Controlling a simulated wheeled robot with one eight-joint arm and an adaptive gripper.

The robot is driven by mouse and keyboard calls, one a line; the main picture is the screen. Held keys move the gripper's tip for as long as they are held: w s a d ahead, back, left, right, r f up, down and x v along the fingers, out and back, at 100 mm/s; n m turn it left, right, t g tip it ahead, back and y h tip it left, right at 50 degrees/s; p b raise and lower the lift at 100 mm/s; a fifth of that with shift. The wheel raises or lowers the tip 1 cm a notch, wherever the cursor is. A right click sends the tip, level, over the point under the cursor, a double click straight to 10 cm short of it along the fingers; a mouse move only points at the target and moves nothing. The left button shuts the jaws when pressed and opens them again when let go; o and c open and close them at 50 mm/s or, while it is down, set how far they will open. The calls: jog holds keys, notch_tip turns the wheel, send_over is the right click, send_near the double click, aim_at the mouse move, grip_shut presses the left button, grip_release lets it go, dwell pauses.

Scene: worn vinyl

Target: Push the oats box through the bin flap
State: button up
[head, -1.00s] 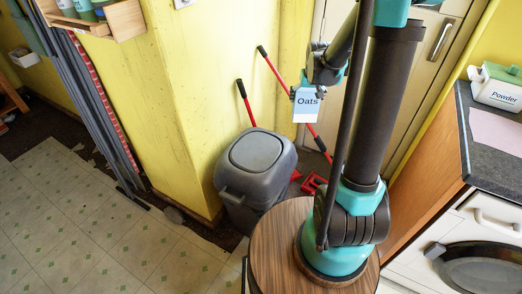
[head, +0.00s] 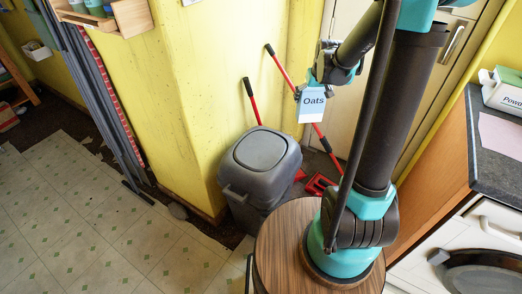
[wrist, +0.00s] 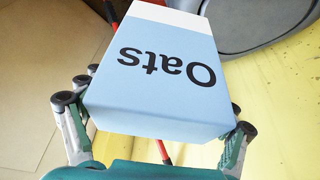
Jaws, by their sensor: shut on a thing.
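The oats box (head: 313,106) is pale blue with a white end and the word "Oats". My gripper (head: 318,90) is shut on it and holds it in the air, up and to the right of the bin in the head view. In the wrist view the box (wrist: 155,75) fills the middle between my gripper's fingers (wrist: 155,125). The bin (head: 260,170) is dark grey and stands on the floor by the yellow wall. Its oval flap (head: 262,148) in the lid looks closed. Part of the bin's lid (wrist: 245,22) shows at the wrist view's top right.
Two red-handled tools (head: 252,100) lean by the wall behind the bin. A round wooden table (head: 285,250) stands in front, under my arm's base. A counter (head: 500,125) with a powder box (head: 507,90) is at right. Grey poles (head: 95,100) lean at left.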

jog(key=s+a+f+n+g+y, duration=0.1)
jog(key=s+a+f+n, duration=0.3)
jog(key=a, duration=0.4)
jog(key=s+a+f+n+g+y, duration=0.1)
jog(key=s+a+f+n, duration=0.3)
jog(key=a, duration=0.4)
jog(key=shift+s+f+n+y, duration=0.2)
jog(key=shift+f+n+y, duration=0.35)
jog(key=shift+n, duration=0.55)
jog(key=shift+w+d+r, duration=0.1)
jog(key=shift+w+d, duration=0.15)
jog(key=shift+w, duration=0.25)
